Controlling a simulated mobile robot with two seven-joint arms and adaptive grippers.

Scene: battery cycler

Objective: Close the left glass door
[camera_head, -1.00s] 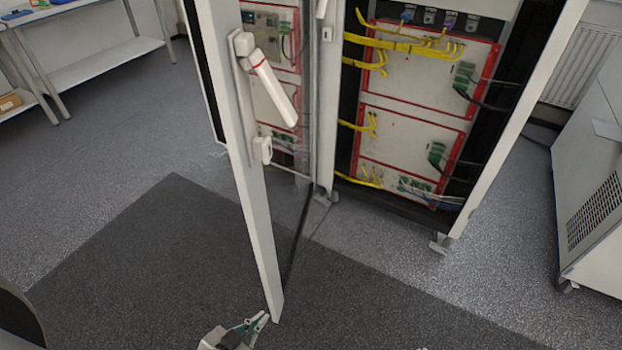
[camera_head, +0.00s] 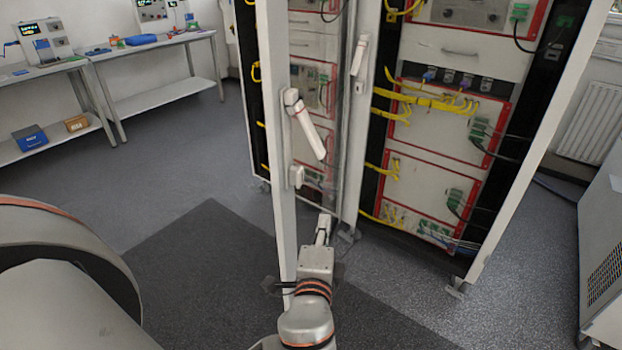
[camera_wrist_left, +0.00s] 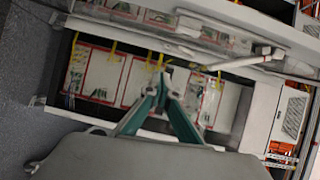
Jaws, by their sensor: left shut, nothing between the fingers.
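The left glass door (camera_head: 284,205) stands open, its white frame edge towards me in the head view. A white lever handle (camera_head: 307,128) sits on the frame. My left gripper (camera_head: 324,222) is just right of the door's lower edge in the picture, pointing towards the cabinet; I cannot tell if it touches the door. In the left wrist view the teal fingers (camera_wrist_left: 164,76) meet at their tips, with nothing between them. The open cabinet (camera_head: 440,165) behind has red-edged panels and yellow cables. My right gripper is not in view.
A wheeled white cabinet (camera_head: 606,265) stands at the right. Workbenches (camera_head: 165,85) with instruments stand at the back left. A dark mat (camera_head: 190,270) covers the floor below the door, and the floor left of the door is clear.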

